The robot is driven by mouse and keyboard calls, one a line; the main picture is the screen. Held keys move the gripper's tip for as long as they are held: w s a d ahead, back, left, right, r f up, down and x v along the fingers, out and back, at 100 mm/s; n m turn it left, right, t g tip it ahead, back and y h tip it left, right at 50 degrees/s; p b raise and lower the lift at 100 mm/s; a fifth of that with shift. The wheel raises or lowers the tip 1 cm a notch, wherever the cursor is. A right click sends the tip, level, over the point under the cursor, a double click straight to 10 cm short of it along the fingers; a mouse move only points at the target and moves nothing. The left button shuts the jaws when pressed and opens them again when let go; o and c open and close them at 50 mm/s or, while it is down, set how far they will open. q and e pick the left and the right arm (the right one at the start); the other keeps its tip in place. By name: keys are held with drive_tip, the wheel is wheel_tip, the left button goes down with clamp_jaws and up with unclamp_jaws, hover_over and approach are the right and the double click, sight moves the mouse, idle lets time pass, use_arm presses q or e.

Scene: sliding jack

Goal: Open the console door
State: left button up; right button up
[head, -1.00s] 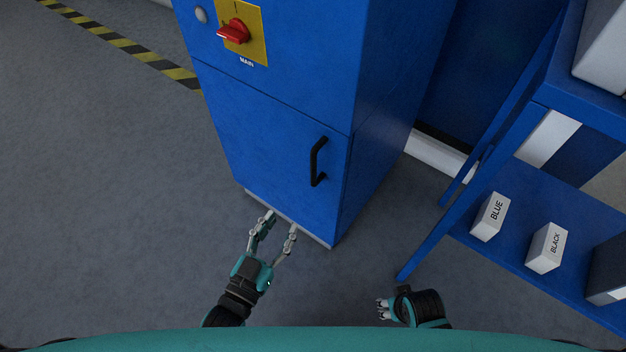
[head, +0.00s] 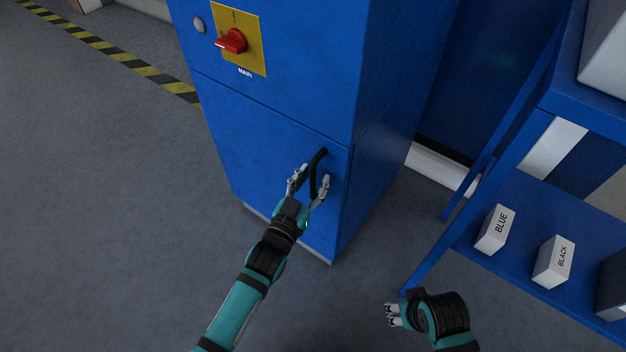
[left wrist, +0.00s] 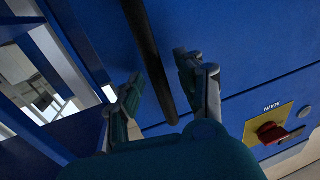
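The blue console door (head: 245,150) is the lower front panel of a blue cabinet in the head view, and it looks closed. Its black handle (head: 318,165) is upright near the door's right edge. My left gripper (head: 310,180) is open at the handle, one finger on each side of it. In the left wrist view the black handle (left wrist: 150,55) runs between the two spread fingers (left wrist: 160,85); I cannot tell whether either finger touches it. My right gripper (head: 390,314) is low in the head view, well away from the cabinet; its fingertips are small and look close together.
A red switch (head: 232,41) on a yellow plate sits above the door. A blue shelf (head: 520,190) stands on the right with white boxes marked BLUE (head: 495,229) and BLACK (head: 553,262). The floor (head: 110,200) left of the cabinet is clear.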

use_arm(q)
drive_tip(key=shift+w, duration=0.1)
drive_tip(key=shift+c, duration=0.3)
clamp_jaws()
idle(0.4)
